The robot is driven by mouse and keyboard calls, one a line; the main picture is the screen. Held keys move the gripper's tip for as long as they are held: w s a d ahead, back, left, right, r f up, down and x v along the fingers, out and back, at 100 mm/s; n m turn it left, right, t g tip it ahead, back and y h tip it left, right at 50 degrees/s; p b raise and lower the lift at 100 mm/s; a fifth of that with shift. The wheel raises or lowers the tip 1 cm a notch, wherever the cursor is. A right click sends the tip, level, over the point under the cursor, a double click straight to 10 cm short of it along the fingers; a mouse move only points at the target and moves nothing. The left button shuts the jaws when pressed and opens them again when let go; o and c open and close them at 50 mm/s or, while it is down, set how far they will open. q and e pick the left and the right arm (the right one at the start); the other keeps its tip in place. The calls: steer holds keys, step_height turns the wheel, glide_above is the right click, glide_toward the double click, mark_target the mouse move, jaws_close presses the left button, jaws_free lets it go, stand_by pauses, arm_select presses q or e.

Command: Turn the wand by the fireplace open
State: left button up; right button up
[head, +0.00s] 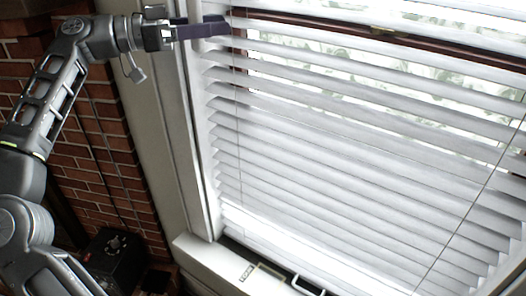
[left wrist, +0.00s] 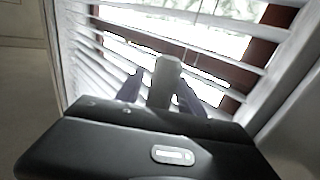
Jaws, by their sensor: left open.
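The wand (head: 198,44) is a pale, thick rod hanging at the left edge of the white window blind (head: 330,130). Its lower end shows just below my left gripper (head: 222,26), at the top of the head view. In the left wrist view, the wand (left wrist: 165,82) stands as a grey post between the two purple fingers. The left gripper is open around it, with a finger on each side; I cannot tell whether either touches it. The blind's slats are tilted, with gaps showing the outside. My right gripper is in neither view.
A red brick wall (head: 100,150) is at the left, beside the pale window frame (head: 172,150). A black box (head: 115,262) stands low by the bricks. A white sill (head: 215,262) runs below the blind. Thin cords hang in front of the slats.

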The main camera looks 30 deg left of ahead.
arm_select(q)
steer(key=shift+w+a+f+n+t+y+b, duration=0.15)
steer(key=shift+a+n+t+y+b, duration=0.6)
steer(key=shift+n+y, duration=1.75)
steer(key=shift+w+a+r+n+t+y+b, duration=0.2)
steer(key=shift+n+t+y+b, duration=0.95)
steer(key=shift+y, duration=2.2)
steer(key=shift+w+a+f+n+t+y+b, duration=0.15)
steer(key=shift+a+n+t+y+b, duration=0.4)
steer(key=shift+n+y+b, duration=1.45)
steer(key=n+y+p, duration=0.1)
steer(key=y, duration=0.2)
steer(key=shift+s+a+n, duration=0.1)
steer(key=shift+n, duration=0.15)
